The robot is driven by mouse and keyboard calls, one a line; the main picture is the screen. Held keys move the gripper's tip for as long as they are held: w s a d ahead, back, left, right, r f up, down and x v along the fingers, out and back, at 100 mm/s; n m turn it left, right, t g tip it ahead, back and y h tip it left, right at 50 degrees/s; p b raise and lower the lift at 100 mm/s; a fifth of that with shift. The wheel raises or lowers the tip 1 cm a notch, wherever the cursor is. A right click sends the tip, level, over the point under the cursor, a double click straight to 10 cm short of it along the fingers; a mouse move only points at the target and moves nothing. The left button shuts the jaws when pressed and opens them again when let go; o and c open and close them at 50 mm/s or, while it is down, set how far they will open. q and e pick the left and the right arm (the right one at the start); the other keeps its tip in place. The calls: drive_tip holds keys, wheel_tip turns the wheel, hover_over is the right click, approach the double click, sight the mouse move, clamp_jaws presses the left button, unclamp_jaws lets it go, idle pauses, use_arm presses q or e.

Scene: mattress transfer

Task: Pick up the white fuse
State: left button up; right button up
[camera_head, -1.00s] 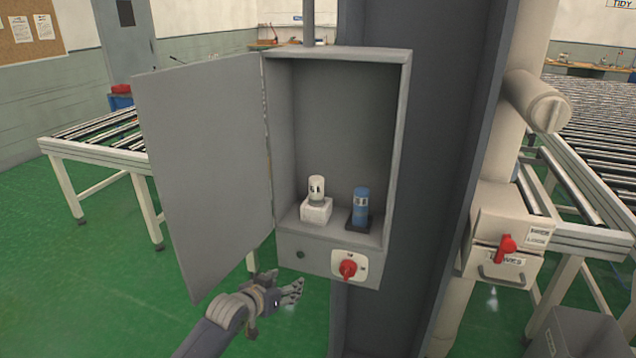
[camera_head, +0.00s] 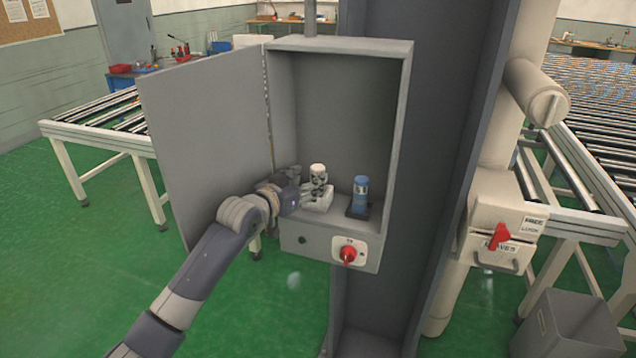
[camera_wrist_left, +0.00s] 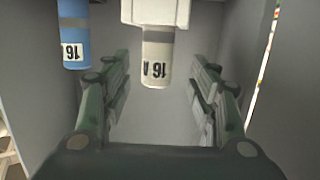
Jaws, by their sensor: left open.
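The white fuse (camera_head: 318,172) stands upright on a white base (camera_head: 318,203) inside the open grey cabinet. My left gripper (camera_head: 312,188) reaches into the cabinet from the left, and its fingers partly cover the fuse in the head view. In the left wrist view the white fuse (camera_wrist_left: 157,60), marked 16 A, appears ahead between the fingers of the left gripper (camera_wrist_left: 160,88). The fingers are spread, with a visible gap on both sides of the fuse. A blue fuse (camera_head: 360,192) stands on a dark base to the right; it also shows in the left wrist view (camera_wrist_left: 73,32). My right gripper does not show.
The cabinet door (camera_head: 205,150) stands open on the left, close to my left arm. A red rotary switch (camera_head: 348,254) is on the cabinet's lower front. A grey column stands behind and right of the cabinet. Roller conveyors (camera_head: 95,130) stand farther back on both sides.

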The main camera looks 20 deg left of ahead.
sight(314, 177)
use_arm(q)
drive_tip(key=shift+w+d, duration=0.15)
drive_tip(key=shift+w, duration=0.15)
drive_tip(key=p+x, duration=0.2)
drive_tip(key=x, duration=0.1)
drive_tip(key=shift+w+d+f, duration=0.1)
drive_tip(key=shift+w+d, duration=0.1)
drive_tip(key=shift+w, duration=0.1)
drive_tip(key=shift+w+f, duration=0.15)
drive_tip(key=shift+w, duration=0.25)
drive_tip(key=c, duration=1.2)
